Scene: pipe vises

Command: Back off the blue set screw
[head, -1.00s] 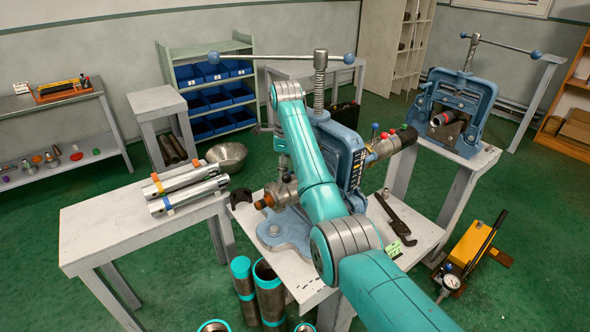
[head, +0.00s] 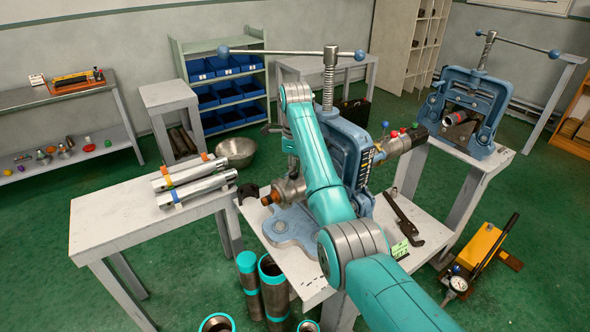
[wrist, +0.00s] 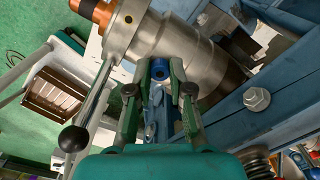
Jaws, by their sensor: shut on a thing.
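In the wrist view my gripper (wrist: 160,74) has its two green fingers closed on the blue set screw (wrist: 159,70), whose head shows a dark round recess. The screw sits at the side of a grey metal collar (wrist: 193,62) on the pipe fitting. The collar's far end is copper-orange (wrist: 95,11), and a lever with a black ball knob (wrist: 73,138) runs beside it. In the head view the same fitting (head: 290,188) sticks out to the left of the blue pipe vise (head: 347,150). My arm covers part of the vise, and the screw cannot be made out there.
The vise stands on a pale bench (head: 425,225) with a dark wrench (head: 402,215). A left bench (head: 110,225) holds metal cylinders (head: 190,187). A second vise (head: 465,95) stands at back right. Upright pipes (head: 272,285) and a yellow pump (head: 480,250) stand on the floor.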

